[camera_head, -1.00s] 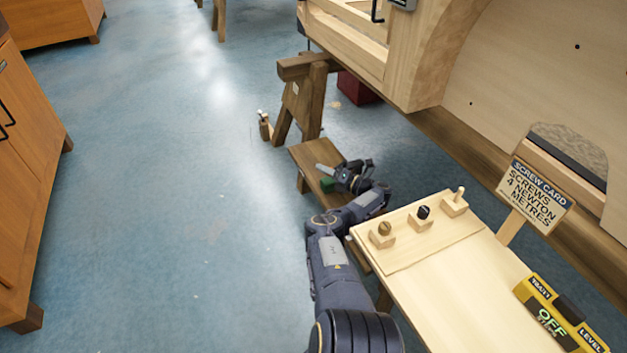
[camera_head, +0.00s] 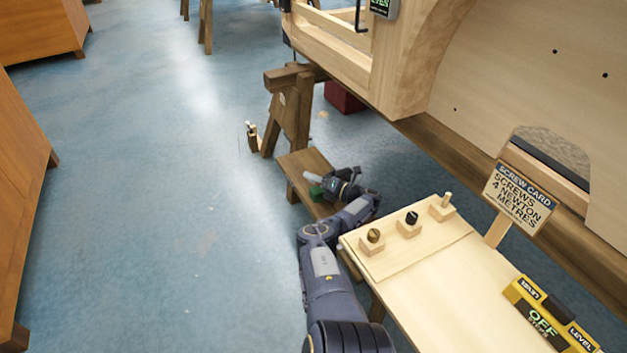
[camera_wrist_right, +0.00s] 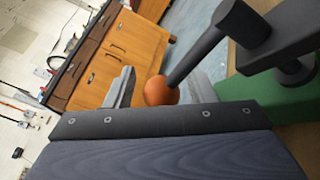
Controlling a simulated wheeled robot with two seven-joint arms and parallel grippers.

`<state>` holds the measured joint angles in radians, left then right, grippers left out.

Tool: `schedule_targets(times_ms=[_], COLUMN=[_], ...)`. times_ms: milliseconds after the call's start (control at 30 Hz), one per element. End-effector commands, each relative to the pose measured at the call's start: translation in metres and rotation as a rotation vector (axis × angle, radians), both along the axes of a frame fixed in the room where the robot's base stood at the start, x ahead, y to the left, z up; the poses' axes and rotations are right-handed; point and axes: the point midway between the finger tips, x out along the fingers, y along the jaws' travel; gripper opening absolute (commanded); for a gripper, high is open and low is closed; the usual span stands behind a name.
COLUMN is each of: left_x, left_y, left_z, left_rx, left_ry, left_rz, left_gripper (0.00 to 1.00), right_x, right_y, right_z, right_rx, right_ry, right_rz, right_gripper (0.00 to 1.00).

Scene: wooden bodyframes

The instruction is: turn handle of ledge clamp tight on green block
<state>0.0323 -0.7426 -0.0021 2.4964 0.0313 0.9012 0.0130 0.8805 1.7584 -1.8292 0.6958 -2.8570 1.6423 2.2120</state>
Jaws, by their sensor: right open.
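The green block (camera_head: 316,191) lies low on the small wooden ledge (camera_head: 304,162) in the head view. It also shows at the right of the right wrist view (camera_wrist_right: 275,112), with the dark clamp (camera_wrist_right: 290,45) over it. The clamp's dark handle bar (camera_wrist_right: 197,55) ends in an orange ball knob (camera_wrist_right: 160,91). My right gripper (camera_wrist_right: 161,84) is open, its pale fingers on either side of the knob in that picture; contact cannot be told. In the head view my right gripper (camera_head: 338,183) is beside the block, small and partly hidden. My left gripper is out of view.
A pale bench (camera_head: 430,290) with several small wooden holders stands right of my right arm. A screw card sign (camera_head: 518,196) and a yellow-black meter (camera_head: 548,318) stand there. A wooden trestle (camera_head: 291,112) is behind the ledge. The floor to the left is clear.

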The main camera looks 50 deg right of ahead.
Motion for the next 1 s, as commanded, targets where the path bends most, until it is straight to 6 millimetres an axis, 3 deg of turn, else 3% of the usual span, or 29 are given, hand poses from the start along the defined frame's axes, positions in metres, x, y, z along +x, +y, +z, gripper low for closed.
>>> schedule_targets(times_ms=[267, 367, 533, 633, 733, 767, 800, 1000], left_x=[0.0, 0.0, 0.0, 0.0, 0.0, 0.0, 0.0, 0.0], left_y=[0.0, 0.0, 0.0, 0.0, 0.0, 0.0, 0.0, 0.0], left_z=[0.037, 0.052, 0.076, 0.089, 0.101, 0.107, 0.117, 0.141], left_rx=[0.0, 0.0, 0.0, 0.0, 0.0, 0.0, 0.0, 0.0], left_ry=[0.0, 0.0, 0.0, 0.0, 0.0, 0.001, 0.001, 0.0], left_rz=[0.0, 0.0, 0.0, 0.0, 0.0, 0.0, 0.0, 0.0], left_gripper=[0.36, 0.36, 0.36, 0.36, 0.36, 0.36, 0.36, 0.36], right_x=[-0.003, -0.012, -0.026, -0.038, -0.05, -0.054, -0.057, -0.071], right_y=[0.007, 0.018, 0.041, 0.059, 0.078, 0.083, 0.087, 0.106], right_z=[0.049, 0.07, 0.104, 0.114, 0.125, 0.128, 0.131, 0.132], right_rx=[-0.004, -0.009, -0.009, -0.009, -0.011, -0.01, -0.009, -0.003], right_ry=[-0.005, -0.008, -0.008, -0.007, -0.007, -0.006, -0.002, 0.002], right_rz=[-0.001, -0.002, 0.001, 0.003, 0.005, 0.006, 0.007, 0.005], right_gripper=[0.51, 0.82, 0.82, 0.82, 0.82, 0.73, 0.5, 0.5])
